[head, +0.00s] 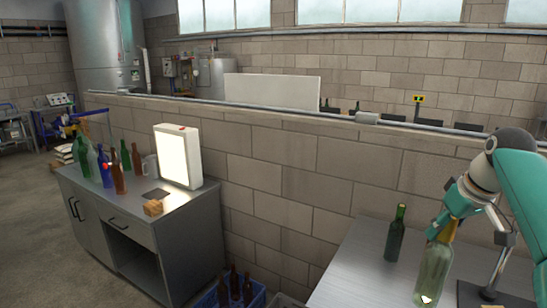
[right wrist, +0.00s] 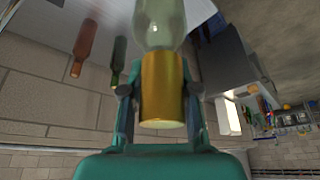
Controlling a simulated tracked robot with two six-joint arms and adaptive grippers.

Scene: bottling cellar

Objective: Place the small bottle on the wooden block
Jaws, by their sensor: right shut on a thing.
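My right gripper (head: 446,225) is shut on the gold-foiled neck of a pale green glass bottle (head: 434,270), upright at the right table. This bottle also shows in the right wrist view (right wrist: 160,22), its gold neck (right wrist: 161,88) between the fingers. I cannot tell whether its base touches the table. A dark green bottle (head: 395,236) stands upright to its left and looks slimmer. I cannot tell which bottle the task calls small. A small wooden block (head: 153,207) sits on the grey counter at left, with nothing on it. My left gripper is out of view.
The grey counter (head: 190,212) also holds several green and brown bottles (head: 117,175), a mug and a lit white panel (head: 178,157). A blue crate (head: 262,294) of brown bottles stands on the floor between counter and right table (head: 360,262). A block wall runs behind.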

